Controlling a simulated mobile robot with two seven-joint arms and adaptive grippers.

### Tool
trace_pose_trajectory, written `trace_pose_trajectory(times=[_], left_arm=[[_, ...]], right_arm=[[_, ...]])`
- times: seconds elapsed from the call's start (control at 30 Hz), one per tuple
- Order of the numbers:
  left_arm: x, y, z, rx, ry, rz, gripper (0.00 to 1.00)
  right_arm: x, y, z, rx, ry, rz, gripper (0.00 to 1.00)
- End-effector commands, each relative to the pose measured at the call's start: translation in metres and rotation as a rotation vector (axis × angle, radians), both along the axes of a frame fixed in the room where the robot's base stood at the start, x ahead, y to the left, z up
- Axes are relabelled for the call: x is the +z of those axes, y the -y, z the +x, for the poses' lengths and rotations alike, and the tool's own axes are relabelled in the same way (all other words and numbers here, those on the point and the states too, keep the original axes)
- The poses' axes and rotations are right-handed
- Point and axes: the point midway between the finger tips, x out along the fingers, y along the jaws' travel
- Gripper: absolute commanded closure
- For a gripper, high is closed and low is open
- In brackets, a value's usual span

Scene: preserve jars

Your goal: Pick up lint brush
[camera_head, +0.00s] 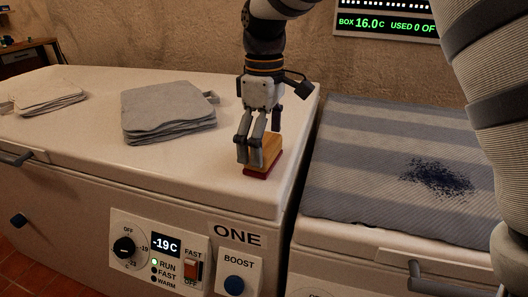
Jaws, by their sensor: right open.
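The lint brush (270,151) is a wooden block with a dark red base. It sits on the white top of the freezer marked ONE (205,185), near its right edge. My right gripper (249,150) points down at the brush, with its fingers overlapping the brush's left side in the head view. It is open, though the fingers look close together from this angle. I cannot tell whether the fingers touch the brush. They hide part of its left side. My left gripper is not in view.
A stack of folded grey cloths (168,115) lies left of the brush, and a paler stack (45,95) lies farther left. A striped grey blanket (340,170) with a patch of dark specks (438,177) covers the chest on the right. The freezer top's front middle is clear.

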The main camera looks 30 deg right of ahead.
Motion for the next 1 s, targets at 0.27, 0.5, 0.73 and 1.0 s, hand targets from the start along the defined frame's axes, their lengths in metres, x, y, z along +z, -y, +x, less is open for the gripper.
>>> trace_pose_trajectory(times=[0.27, 0.5, 0.73, 1.0], left_arm=[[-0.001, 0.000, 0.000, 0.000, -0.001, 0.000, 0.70], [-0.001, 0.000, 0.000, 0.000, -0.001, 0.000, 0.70], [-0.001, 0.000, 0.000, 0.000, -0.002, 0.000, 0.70], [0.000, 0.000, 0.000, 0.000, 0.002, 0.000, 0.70]], right_arm=[[-0.015, 0.000, 0.000, 0.000, 0.003, 0.000, 0.00], [-0.015, 0.000, 0.000, 0.000, 0.002, -0.001, 0.43], [-0.015, 0.000, 0.000, 0.000, 0.001, 0.000, 0.47], [0.006, 0.000, 0.001, 0.000, 0.005, 0.000, 0.47]])
